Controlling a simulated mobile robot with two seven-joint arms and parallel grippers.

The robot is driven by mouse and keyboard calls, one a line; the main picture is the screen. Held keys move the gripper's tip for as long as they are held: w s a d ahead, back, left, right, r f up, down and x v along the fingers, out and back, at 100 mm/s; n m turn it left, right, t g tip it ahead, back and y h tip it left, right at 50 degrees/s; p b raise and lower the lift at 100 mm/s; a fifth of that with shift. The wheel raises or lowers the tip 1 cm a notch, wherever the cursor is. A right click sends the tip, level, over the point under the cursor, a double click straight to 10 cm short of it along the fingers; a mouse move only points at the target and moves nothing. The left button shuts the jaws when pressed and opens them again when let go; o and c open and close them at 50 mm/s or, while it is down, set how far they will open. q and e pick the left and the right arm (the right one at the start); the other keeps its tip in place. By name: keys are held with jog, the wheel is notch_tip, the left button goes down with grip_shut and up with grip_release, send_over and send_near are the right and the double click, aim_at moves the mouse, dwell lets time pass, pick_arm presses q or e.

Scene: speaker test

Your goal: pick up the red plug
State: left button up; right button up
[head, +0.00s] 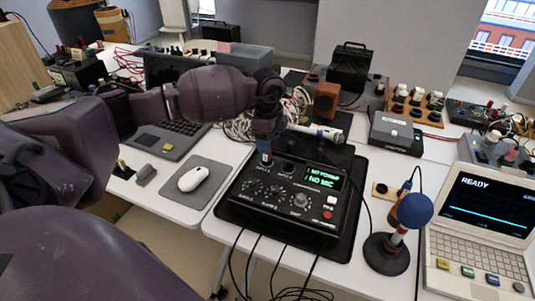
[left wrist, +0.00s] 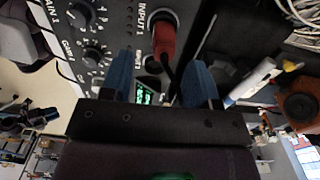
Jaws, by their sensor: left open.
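The red plug (left wrist: 164,40) shows in the left wrist view, at the socket marked INPUT on the dark audio box (left wrist: 118,18). A dark cable or stem runs from its lower end. My left gripper (left wrist: 158,64) is open, with one blue finger on each side of the line of the plug. The plug lies a little beyond the fingertips, and I cannot tell whether they touch it. In the head view my left gripper (head: 265,150) points down over the back edge of the audio box (head: 283,212), and it mostly hides the plug. My right gripper is not in view.
A microphone on a stand (head: 387,252) and a laptop-like terminal reading READY (head: 480,225) stand to the right. A mouse (head: 193,179) lies on a grey pad to the left. A white cylinder (head: 316,133) and coiled cables lie behind the box. Cables hang off the front edge.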

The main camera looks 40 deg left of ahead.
pick_arm(q)
jog(key=f, duration=0.3)
jog(key=f+b, duration=0.1)
jog(key=shift+w+a+f, duration=0.15)
jog(key=shift+a+f, duration=0.1)
jog(key=shift+f, duration=0.05)
jog(key=shift+r, duration=0.1)
jog(key=c, duration=1)
